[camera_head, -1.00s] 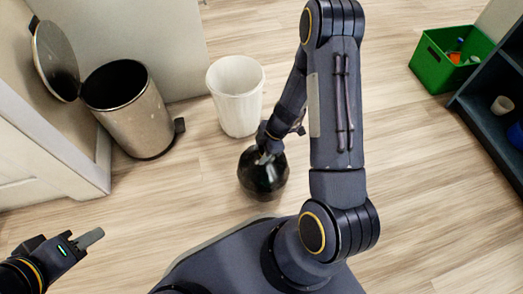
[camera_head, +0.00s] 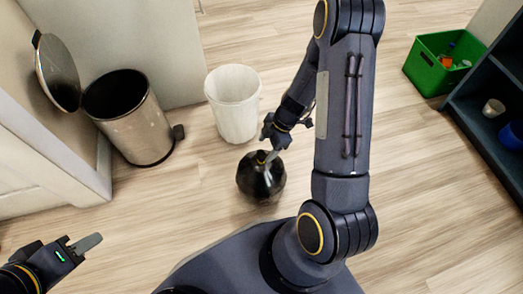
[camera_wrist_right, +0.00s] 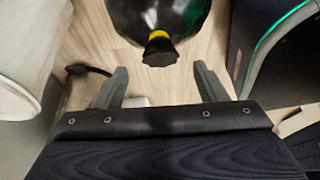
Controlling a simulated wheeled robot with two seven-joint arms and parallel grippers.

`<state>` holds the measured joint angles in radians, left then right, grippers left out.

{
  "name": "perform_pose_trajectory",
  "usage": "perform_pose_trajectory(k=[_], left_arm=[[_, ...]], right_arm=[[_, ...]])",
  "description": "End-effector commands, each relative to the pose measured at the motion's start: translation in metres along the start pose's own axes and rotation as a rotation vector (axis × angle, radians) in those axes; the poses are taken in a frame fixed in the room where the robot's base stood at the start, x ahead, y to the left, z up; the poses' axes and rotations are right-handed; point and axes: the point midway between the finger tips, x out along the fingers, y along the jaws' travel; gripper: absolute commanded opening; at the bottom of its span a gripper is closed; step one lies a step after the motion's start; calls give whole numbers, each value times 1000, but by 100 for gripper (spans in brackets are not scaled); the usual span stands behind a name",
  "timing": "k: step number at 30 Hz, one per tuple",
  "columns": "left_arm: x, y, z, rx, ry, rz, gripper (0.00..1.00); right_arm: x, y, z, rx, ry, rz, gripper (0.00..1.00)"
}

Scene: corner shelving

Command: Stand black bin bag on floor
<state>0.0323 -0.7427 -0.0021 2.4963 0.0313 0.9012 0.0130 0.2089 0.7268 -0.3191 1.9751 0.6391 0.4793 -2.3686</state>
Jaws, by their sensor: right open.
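The black bin bag (camera_head: 261,180) stands on the wooden floor in front of my base in the head view, its tied neck with a yellow band at the top. In the right wrist view the bag (camera_wrist_right: 158,20) shows at the top, with its yellow-banded neck pointing toward my gripper. My right gripper (camera_wrist_right: 158,88) is open and empty, its fingers spread apart and clear of the neck. In the head view my right gripper (camera_head: 272,150) is just above the bag, partly covering its top. My left gripper (camera_head: 88,243) is at the lower left, away from the bag; its jaw opening is unclear.
A white bin (camera_head: 234,105) stands behind the bag. A metal pedal bin (camera_head: 130,120) with its lid up is at the left by the white cabinet (camera_head: 50,150). A green crate (camera_head: 430,75) and dark shelving (camera_head: 485,110) are at the right. Floor between is clear.

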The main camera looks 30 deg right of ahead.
Motion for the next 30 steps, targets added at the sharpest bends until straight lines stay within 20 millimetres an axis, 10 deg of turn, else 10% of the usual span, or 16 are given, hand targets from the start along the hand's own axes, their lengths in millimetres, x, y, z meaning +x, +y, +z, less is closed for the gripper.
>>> perform_pose_trajectory(k=[11, 17, 24, 30], left_arm=[[-14, 6, -7, 0, 0, 0, 36], [-14, 6, -7, 0, 0, 0, 36], [-14, 6, -7, 0, 0, 0, 36], [-14, 6, -7, 0, 0, 0, 36]], right_arm=[[-53, 0, -5, 24, 7, 10, 65], [-122, -9, -54, 274, 85, 82, 65], [-216, -73, -117, 738, 202, 150, 65], [-252, -136, -134, 1101, 270, 216, 65]])
